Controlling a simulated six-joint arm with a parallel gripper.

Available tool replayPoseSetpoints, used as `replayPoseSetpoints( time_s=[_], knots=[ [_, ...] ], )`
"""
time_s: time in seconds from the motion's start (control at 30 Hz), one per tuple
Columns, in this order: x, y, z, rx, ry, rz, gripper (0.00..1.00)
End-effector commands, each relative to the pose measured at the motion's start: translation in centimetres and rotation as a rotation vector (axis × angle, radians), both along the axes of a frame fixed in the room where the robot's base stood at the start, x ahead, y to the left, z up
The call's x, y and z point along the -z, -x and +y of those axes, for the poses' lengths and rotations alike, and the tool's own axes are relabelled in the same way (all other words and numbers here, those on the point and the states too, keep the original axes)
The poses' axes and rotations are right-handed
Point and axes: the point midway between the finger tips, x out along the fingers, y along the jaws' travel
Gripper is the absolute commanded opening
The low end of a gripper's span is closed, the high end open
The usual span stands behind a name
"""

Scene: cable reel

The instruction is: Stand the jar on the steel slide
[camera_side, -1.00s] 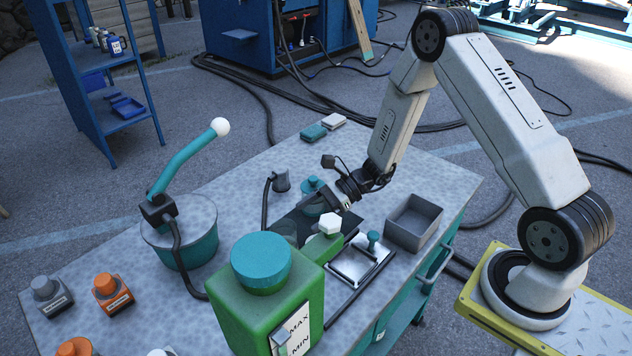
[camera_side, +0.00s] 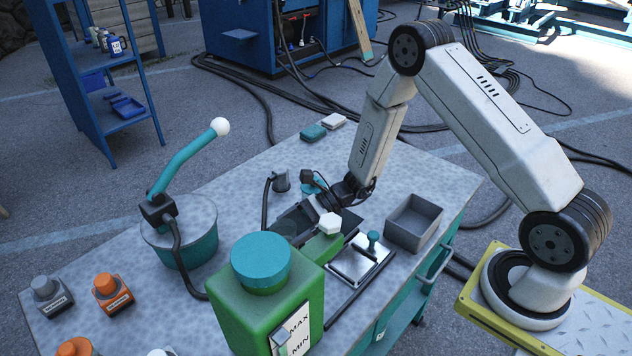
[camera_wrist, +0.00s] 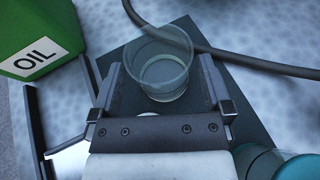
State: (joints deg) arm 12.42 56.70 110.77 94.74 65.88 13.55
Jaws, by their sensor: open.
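The clear glass jar (camera_wrist: 163,80) stands on a dark mat (camera_wrist: 245,120) in the wrist view. In the side view it is faint and partly hidden near my gripper (camera_side: 300,217). My gripper is open, and in the wrist view its two fingers (camera_wrist: 160,78) lie on either side of the jar. I cannot tell whether either finger touches it. The steel slide (camera_side: 352,268) is a shiny plate with a teal knob (camera_side: 373,238), to the right of the mat in the side view. A corner of it shows at lower left in the wrist view (camera_wrist: 70,160).
A green oil can (camera_side: 270,305) with a teal cap stands in front. A grey open bin (camera_side: 414,222) is right of the slide. A teal-lidded container (camera_wrist: 285,165) is close to my gripper. A dark hose (camera_wrist: 270,68) runs past the jar. A teal bucket (camera_side: 190,245) stands left.

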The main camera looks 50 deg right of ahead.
Motion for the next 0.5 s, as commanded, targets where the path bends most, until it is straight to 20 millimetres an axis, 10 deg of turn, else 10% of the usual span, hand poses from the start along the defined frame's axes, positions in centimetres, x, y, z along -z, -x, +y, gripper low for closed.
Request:
replayPoseSetpoints(
  time_s=[0.5],
  knots=[
    [0.9, -0.9, 2.1, 0.000, 0.000, 0.000, 1.00]
  ],
)
